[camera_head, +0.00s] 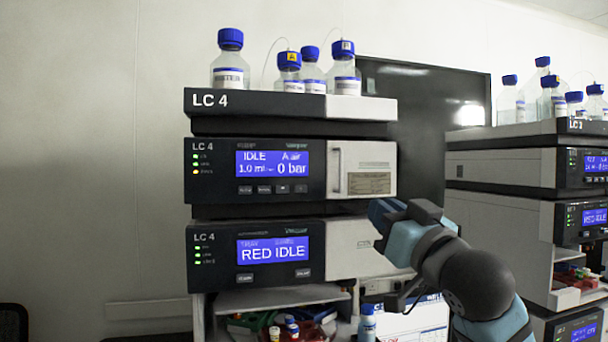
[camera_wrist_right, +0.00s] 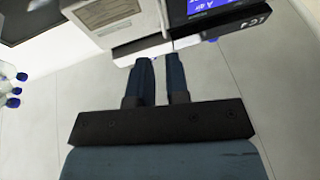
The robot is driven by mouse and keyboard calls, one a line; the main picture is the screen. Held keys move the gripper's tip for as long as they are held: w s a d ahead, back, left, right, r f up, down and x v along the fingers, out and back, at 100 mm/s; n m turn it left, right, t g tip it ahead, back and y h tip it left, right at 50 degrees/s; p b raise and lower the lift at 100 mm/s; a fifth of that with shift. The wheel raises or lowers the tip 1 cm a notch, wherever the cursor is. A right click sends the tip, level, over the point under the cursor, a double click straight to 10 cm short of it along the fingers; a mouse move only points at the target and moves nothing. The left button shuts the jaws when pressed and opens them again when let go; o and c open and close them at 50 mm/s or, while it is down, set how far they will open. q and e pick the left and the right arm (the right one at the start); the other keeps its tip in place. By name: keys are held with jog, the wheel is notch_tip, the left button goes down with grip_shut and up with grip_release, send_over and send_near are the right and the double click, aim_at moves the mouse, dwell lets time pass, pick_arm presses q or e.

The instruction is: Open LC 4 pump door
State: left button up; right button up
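The LC 4 pump (camera_head: 215,170) is the middle module of the near stack; its blue screen reads IDLE and 0 bar. Its pale door (camera_head: 370,160), on the right of its front, looks closed. My right gripper (camera_head: 378,212) is in front of the stack, below and right of the handle. In the right wrist view my right gripper (camera_wrist_right: 160,60) has its two dark fingers apart with nothing visible between them, and the door (camera_wrist_right: 110,20) is just beyond the fingertips. My left gripper is not in view.
Blue-capped bottles (camera_head: 230,62) stand on top of the stack. A lower module (camera_head: 215,258) reads RED IDLE, above a shelf with small vials. A second stack (camera_head: 500,165) stands at the right.

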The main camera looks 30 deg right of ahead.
aim_at(342, 168)
jog(key=p+x, duration=0.1)
jog(key=x, duration=0.3)
jog(key=r+p+x, duration=0.1)
jog(key=x, duration=0.3)
jog(key=r+p+x, duration=0.1)
jog(key=x, duration=0.3)
jog(key=shift+s+a, duration=0.15)
jog(key=shift+s, duration=0.15)
jog(key=shift+w+r, duration=0.2)
jog(key=shift+w, duration=0.5)
jog(key=shift+c, duration=0.2)
grip_shut()
